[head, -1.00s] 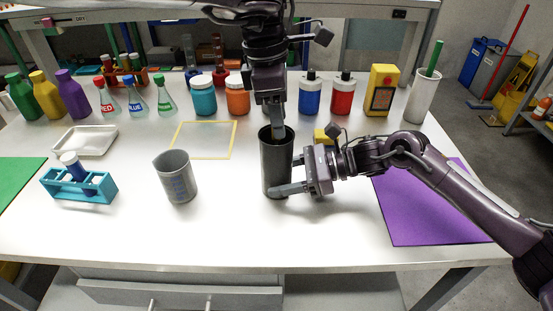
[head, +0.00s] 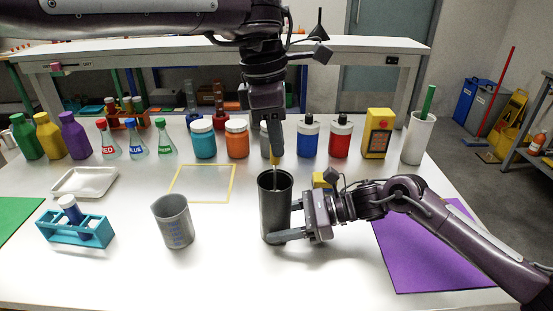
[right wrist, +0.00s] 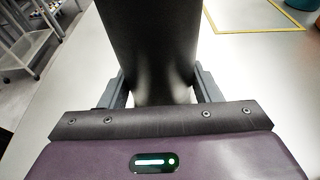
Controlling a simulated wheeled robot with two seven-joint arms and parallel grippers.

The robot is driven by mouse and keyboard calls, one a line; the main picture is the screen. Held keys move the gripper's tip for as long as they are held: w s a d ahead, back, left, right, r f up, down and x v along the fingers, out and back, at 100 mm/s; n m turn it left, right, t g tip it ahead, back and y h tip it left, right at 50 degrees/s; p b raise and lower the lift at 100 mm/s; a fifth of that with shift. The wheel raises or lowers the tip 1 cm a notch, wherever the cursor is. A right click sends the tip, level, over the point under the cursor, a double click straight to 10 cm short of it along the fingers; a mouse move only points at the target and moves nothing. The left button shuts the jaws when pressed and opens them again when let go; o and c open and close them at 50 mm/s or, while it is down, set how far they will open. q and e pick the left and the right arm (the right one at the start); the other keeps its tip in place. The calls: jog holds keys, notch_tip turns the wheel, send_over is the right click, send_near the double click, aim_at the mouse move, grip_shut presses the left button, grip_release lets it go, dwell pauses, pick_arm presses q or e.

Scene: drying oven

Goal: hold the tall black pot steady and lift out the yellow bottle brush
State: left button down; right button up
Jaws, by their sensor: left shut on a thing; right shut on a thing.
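The tall black pot (head: 275,212) stands upright on the white table. In the right wrist view the pot (right wrist: 148,45) sits between the two fingers (right wrist: 162,88). My left gripper (head: 275,145) points down above the pot mouth, shut on the yellow bottle brush (head: 275,159). A bit of yellow handle shows below the fingers, with a thin stem running down into the pot. The brush's lower end is hidden inside the pot.
A grey measuring cup (head: 173,222) stands left of the pot, and a yellow square outline (head: 203,184) lies behind it. A purple mat (head: 425,255) lies under my right arm. Bottles and jars line the back, with a white pot (head: 418,140) at the right.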

pick_arm(q)
notch_tip(320, 180, up, 5)
jog(key=shift+r, duration=0.1)
pick_arm(e)
jog(key=o, duration=0.8)
